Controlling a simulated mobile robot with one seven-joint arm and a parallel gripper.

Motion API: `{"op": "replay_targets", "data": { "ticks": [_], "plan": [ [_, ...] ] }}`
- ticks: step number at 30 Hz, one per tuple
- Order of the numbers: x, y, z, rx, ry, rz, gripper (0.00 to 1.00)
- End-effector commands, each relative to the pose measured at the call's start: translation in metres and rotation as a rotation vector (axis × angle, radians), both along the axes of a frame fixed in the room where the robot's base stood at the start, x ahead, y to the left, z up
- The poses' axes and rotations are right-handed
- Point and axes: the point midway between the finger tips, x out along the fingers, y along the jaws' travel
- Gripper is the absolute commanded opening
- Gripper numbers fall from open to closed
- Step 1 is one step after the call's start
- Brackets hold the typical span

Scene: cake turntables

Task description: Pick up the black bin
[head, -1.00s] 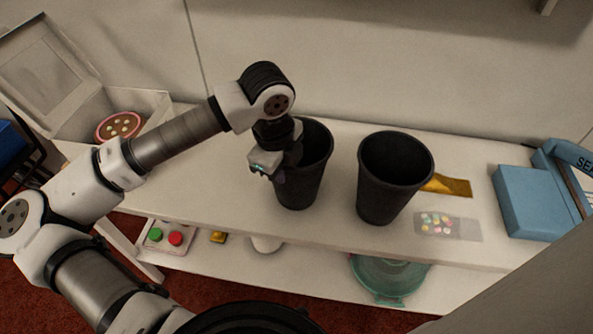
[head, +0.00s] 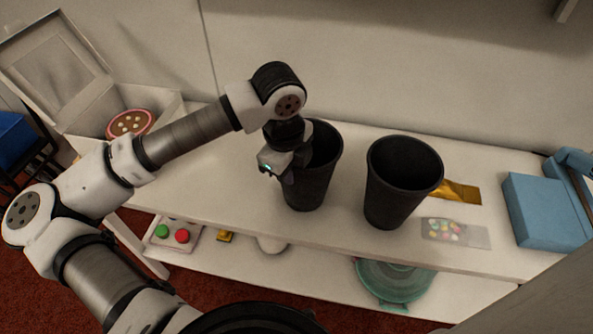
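Two black bins stand upright on the white shelf top (head: 205,185). The left black bin (head: 313,188) is partly covered by my gripper and wrist. The right black bin (head: 398,185) stands a little apart from it, fully in view, with its open mouth up. My gripper (head: 284,174) points down at the left bin's left rim. The fingers are dark against the dark bin, so I cannot tell whether they are open or shut, or whether they touch the rim.
Behind the right bin lies a gold packet (head: 460,192); in front of it lies a clear bag of colourful sweets (head: 455,232). A blue box (head: 543,211) stands at the right. An open white box holds a round cake (head: 130,123) at the left. A green turntable (head: 395,282) sits on the lower shelf.

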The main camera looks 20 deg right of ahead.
Motion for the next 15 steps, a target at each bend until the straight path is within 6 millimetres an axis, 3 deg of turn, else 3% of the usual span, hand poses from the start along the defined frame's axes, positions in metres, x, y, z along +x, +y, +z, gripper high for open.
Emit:
{"op": "replay_targets", "data": {
  "ticks": [8, 15],
  "plan": [
    [0.001, 0.000, 0.028, 0.001, -0.006, 0.001, 0.00],
    [0.001, 0.000, 0.095, 0.001, -0.008, 0.002, 0.00]
  ]
}}
